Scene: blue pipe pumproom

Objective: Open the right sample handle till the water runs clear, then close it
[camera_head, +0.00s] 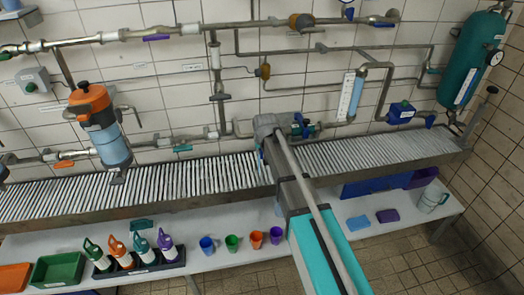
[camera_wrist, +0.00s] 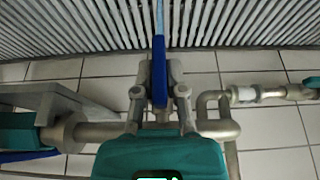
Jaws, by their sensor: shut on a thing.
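In the wrist view, my gripper (camera_wrist: 158,92) is shut on a blue handle (camera_wrist: 158,68), with one grey finger on each side of it. A thin light-blue strip (camera_wrist: 159,18), which looks like running water, extends from the handle's end across the slatted grating. In the head view, my gripper (camera_head: 268,135) is at the wall pipe just above the grating. My arm hides most of the handle and its outlet there.
A teal valve body with a blue lever (camera_head: 303,127) is just right of my gripper. The slatted grating (camera_head: 150,183) runs below the pipes. Bottles, coloured cups (camera_head: 231,242) and a clear jug (camera_head: 432,197) stand on the shelf below.

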